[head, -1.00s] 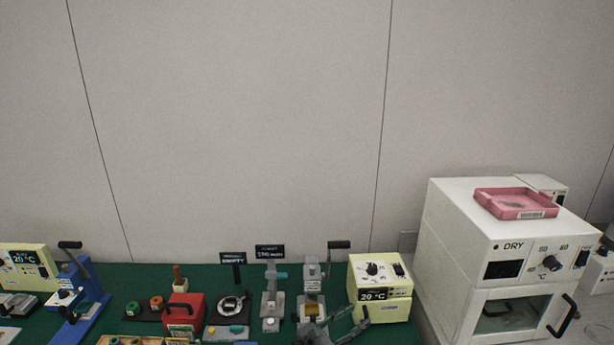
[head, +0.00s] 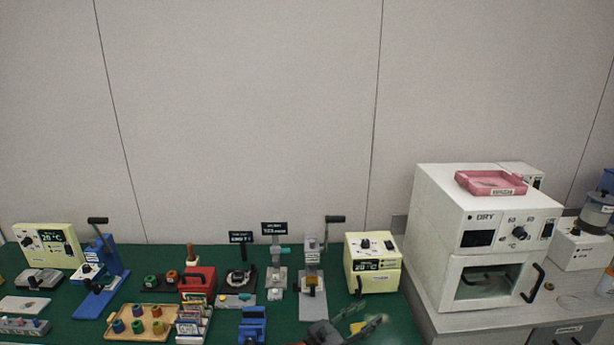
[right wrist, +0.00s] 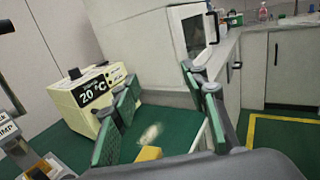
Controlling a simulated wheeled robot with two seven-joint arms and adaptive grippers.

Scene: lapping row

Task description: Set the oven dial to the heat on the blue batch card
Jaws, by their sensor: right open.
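The white oven marked DRY (head: 434,215) stands on the bench at the right in the head view, with its door closed. Its dark dial (head: 519,233) sits on the upper front panel among printed numbers; its setting is too small to read surely. A pink tray (head: 480,184) lies on top. I cannot make out a blue batch card; small cards stand in a rack (head: 192,326) at the front, their writing unreadable. My right gripper (head: 366,322) is open and empty, low over the green mat, left of the oven. Its green-padded fingers are spread in the right wrist view (right wrist: 160,85). My left gripper is out of view.
A lever press (head: 312,282), a red box (head: 198,284) and a wooden tray (head: 120,338) crowd the green mat (head: 390,325).

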